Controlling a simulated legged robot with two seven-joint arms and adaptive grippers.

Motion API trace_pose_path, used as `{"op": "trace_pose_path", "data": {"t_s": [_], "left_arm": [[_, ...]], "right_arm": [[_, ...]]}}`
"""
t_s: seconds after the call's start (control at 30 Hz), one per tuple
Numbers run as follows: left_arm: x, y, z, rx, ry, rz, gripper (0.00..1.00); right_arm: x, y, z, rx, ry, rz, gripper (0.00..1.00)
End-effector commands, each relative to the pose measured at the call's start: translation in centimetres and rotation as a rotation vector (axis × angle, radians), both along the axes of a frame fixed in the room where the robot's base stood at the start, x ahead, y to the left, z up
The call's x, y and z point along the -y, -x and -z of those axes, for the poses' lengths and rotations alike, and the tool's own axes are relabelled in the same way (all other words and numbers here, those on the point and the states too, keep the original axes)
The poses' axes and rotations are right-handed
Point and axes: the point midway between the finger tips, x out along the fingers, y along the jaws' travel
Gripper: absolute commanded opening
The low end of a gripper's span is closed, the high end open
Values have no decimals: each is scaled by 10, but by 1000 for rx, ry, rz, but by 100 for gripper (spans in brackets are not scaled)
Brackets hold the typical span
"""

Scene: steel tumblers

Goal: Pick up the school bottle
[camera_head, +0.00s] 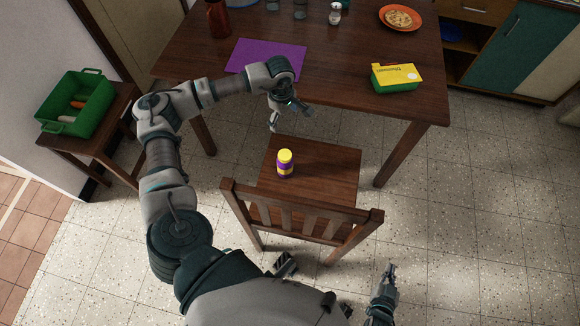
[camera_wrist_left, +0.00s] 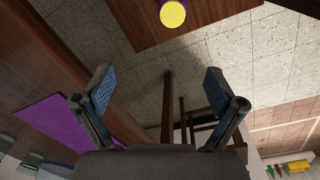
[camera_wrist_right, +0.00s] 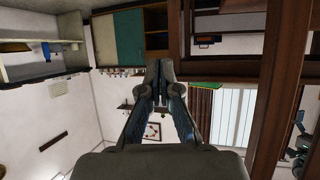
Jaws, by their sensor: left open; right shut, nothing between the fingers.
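A small bottle (camera_head: 285,164) with a yellow lid and a purple and yellow body stands upright on the seat of a wooden chair (camera_head: 330,175). Its yellow lid also shows at the top edge of the left wrist view (camera_wrist_left: 173,14), where most of its body is cut off or hidden. My left gripper (camera_head: 291,118) is open and empty, above and beyond the bottle near the table's front edge, apart from it. In the left wrist view its fingers (camera_wrist_left: 160,90) are spread wide. My right gripper (camera_head: 390,268) is shut and empty, low to the right of the chair.
The chair's slatted backrest (camera_head: 300,215) stands on the near side of the bottle. A wooden table (camera_head: 340,100) behind holds a purple mat (camera_head: 265,57), a yellow and green box (camera_head: 396,77) and an orange plate (camera_head: 388,22). A green crate (camera_head: 88,88) stands at left. Floor at right is clear.

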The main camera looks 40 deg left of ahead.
Motion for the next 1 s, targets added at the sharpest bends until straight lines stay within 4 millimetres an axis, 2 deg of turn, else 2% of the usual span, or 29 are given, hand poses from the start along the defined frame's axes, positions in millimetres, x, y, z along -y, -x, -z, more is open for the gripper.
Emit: {"op": "trace_pose_path", "data": {"t_s": [0.03, 0.1, 0.2, 0.3, 0.47, 0.7, 0.8, 1.0], "left_arm": [[1, 1, 37, -27, 0, 1, 94], [2, 3, 56, -42, -1, 2, 94], [2, 4, 74, -56, -1, 2, 94], [1, 5, 83, -62, 0, 1, 94], [-1, 6, 106, -66, 3, 0, 94], [0, 6, 166, -69, 2, 0, 94], [1, 6, 185, -67, 2, 1, 94], [3, 6, 202, -62, 0, 2, 94]], "right_arm": [[-1, -3, -14, 57, -21, 0, 0], [-2, -6, -51, 136, -46, 1, 0], [-1, -7, -93, 221, -69, 3, 0], [-2, -5, -120, 274, -83, 5, 0], [-6, -8, -142, 377, -111, 3, 0], [-11, -10, -176, 632, -190, 0, 0], [-11, -6, -190, 733, -222, 0, 0], [-9, 1, -207, 849, -260, 2, 0]]}}
